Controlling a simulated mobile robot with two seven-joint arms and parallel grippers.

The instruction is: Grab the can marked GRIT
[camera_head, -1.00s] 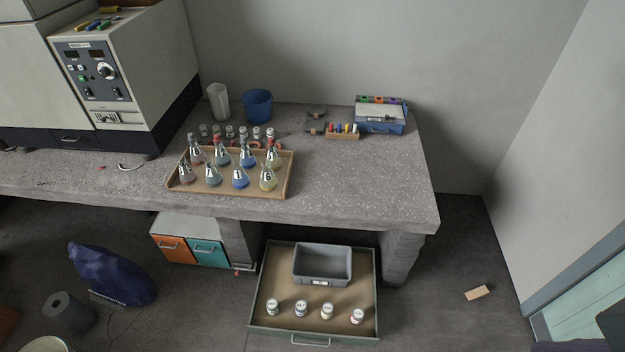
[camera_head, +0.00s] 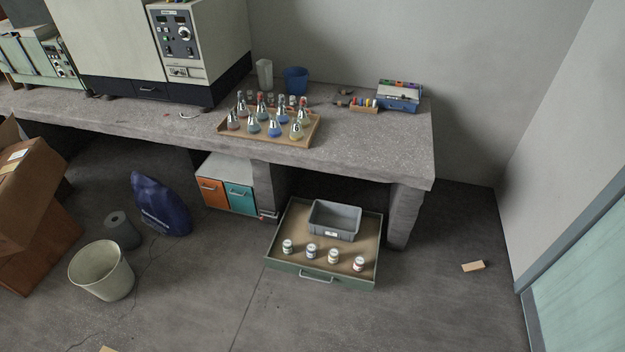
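Several small white cans stand in a row near the front of a green-edged drawer tray (camera_head: 372,274) on the floor under the bench. From left to right I see a first can (camera_head: 287,247), a second can (camera_head: 311,251), a third can (camera_head: 333,256) and a fourth can (camera_head: 359,264). Their labels are too small to read, so I cannot tell which is marked GRIT. A grey bin (camera_head: 318,222) sits behind them in the same tray. Neither of my grippers is in view.
The concrete bench (camera_head: 380,155) overhangs the tray's back, with a bench leg (camera_head: 405,215) at its right. A wooden block (camera_head: 473,266) lies on the floor at right. A pale bucket (camera_head: 102,272), blue bag (camera_head: 160,205) and cardboard boxes (camera_head: 35,180) stand left. Floor before the tray is clear.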

